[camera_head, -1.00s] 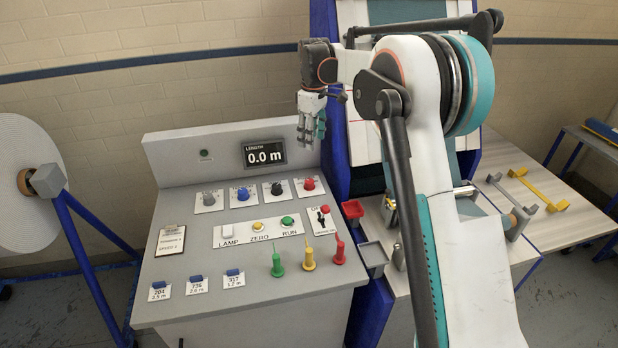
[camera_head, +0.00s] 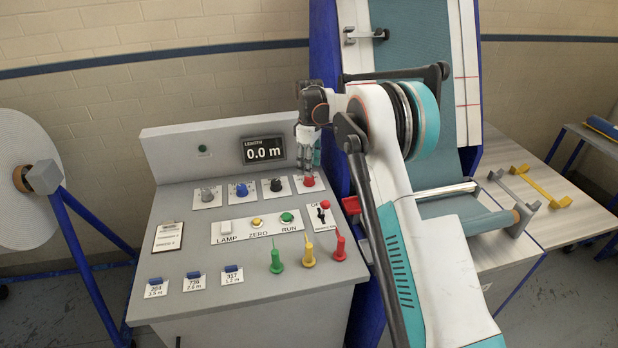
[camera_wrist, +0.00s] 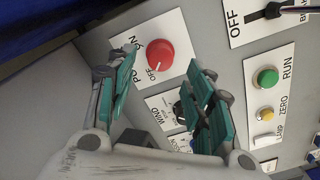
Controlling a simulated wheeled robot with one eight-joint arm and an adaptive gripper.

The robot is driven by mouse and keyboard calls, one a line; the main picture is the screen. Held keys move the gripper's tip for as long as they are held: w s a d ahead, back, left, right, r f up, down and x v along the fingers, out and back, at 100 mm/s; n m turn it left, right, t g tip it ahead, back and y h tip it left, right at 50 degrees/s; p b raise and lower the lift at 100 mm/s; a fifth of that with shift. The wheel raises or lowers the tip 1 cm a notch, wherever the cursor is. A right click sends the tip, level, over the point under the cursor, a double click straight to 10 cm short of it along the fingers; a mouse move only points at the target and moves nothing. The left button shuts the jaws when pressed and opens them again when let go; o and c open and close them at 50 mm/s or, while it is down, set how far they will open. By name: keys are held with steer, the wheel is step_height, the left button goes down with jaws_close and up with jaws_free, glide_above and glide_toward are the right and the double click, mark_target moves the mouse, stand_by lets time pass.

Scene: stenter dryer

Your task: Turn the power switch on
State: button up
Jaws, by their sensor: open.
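The power switch is a red rotary knob (camera_wrist: 160,60) on a white plate marked POWER, with OFF and ON. In the wrist view it lies just beyond and between the two fingers of my gripper (camera_wrist: 163,88), which is open and empty. In the head view the red knob (camera_head: 309,181) is the rightmost of the row on the grey control console (camera_head: 180,292). My gripper (camera_head: 305,168) hangs fingers down just above and behind it. I cannot tell whether it touches the knob.
A black knob (camera_head: 276,185) stands left of the red one. A breaker lever (camera_head: 320,213) and upright green, yellow and red handles (camera_head: 307,254) stand nearer the front. The display (camera_head: 264,150) reads 0.0 m. The blue dryer frame (camera_head: 325,60) rises close on the right.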

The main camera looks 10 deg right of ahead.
mark_target(309, 180)
steer(key=shift+f+b, duration=0.45)
steer(key=shift+f, duration=1.8)
steer(key=c, duration=1.1)
